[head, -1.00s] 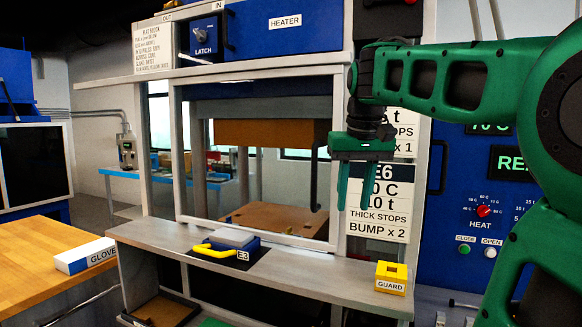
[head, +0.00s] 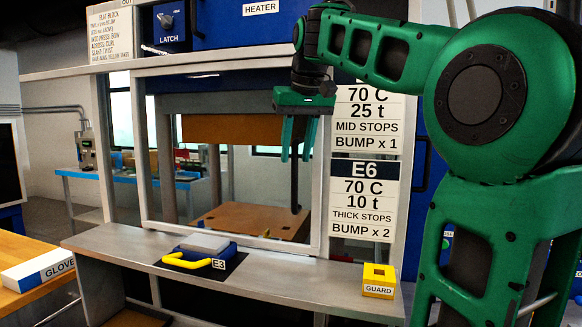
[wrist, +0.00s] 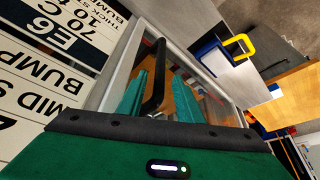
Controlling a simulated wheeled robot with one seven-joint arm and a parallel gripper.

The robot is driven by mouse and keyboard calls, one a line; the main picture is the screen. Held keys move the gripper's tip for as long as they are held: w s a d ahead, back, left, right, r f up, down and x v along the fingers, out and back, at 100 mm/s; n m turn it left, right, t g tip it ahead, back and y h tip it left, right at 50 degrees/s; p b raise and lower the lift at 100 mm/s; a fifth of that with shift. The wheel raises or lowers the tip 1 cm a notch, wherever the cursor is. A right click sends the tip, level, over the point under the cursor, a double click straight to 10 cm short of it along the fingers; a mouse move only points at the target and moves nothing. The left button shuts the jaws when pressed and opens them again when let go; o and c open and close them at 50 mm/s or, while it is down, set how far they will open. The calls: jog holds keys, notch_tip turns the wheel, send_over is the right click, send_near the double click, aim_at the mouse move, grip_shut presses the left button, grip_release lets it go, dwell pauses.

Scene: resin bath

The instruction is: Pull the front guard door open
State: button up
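The front guard door (head: 232,236) is a clear panel in a silver frame on the front of the press. It looks closed. Its black upright bar handle (head: 295,185) is near the right side of the frame. My gripper (head: 297,150) is at the upper part of this handle, fingers pointing down in the head view. In the wrist view, the handle (wrist: 158,70) shows between the two teal fingers of my gripper (wrist: 157,92), closer to the left one. The fingers are apart; whether either touches the handle is unclear.
On the grey ledge (head: 235,290) below the door sit a block with a yellow handle marked E3 (head: 200,250) and a yellow GUARD block (head: 379,280). A glove box (head: 38,273) lies on the wooden table at left. Sign boards (head: 362,200) stand right of the door.

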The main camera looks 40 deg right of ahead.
jog(key=shift+x, duration=1.95)
jog(key=shift+c, duration=0.4)
grip_shut()
